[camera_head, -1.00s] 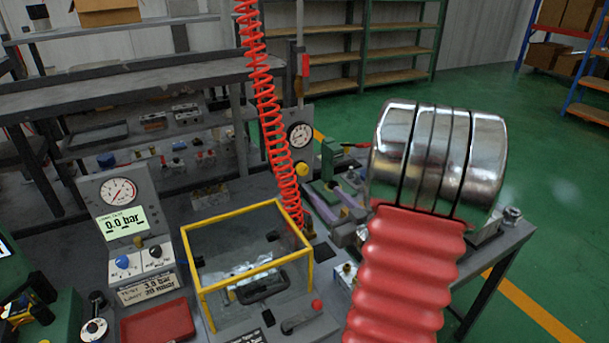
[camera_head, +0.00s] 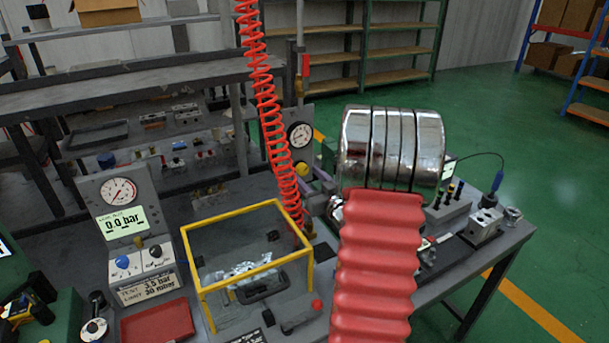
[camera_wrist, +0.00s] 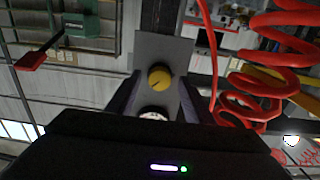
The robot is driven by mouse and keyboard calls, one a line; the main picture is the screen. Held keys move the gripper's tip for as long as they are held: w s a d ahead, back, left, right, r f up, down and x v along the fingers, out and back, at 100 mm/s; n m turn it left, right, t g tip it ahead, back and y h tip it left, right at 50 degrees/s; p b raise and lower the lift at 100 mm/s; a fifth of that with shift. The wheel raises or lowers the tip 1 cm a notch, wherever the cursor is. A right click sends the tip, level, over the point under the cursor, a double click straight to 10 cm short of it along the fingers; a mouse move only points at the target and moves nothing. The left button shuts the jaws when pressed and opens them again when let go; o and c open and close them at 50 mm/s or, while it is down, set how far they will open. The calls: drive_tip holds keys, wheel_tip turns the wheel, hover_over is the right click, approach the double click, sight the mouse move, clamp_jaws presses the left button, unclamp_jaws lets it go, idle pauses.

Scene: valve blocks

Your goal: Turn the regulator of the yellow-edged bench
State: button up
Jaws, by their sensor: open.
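The regulator is a yellow knob (camera_head: 301,169) on a grey upright plate, below a round white gauge (camera_head: 300,135). In the wrist view the yellow knob (camera_wrist: 160,76) has a dark mark on its face, and the gauge is partly cut off below it. My gripper (camera_wrist: 158,85) is open, with one dark finger to each side of the knob in that view. I cannot tell whether either finger touches it. In the head view my red and chrome arm hides most of the gripper, just right of the plate.
A red coiled hose (camera_head: 268,110) hangs close left of the plate; it also shows in the wrist view (camera_wrist: 270,70). A yellow-edged clear box (camera_head: 235,216) stands in front. A gauge panel (camera_head: 125,205) reading 0.0 bar is at left, and a red tray (camera_head: 157,322) lies before it.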

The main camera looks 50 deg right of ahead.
drive_tip(key=shift+x, duration=0.8)
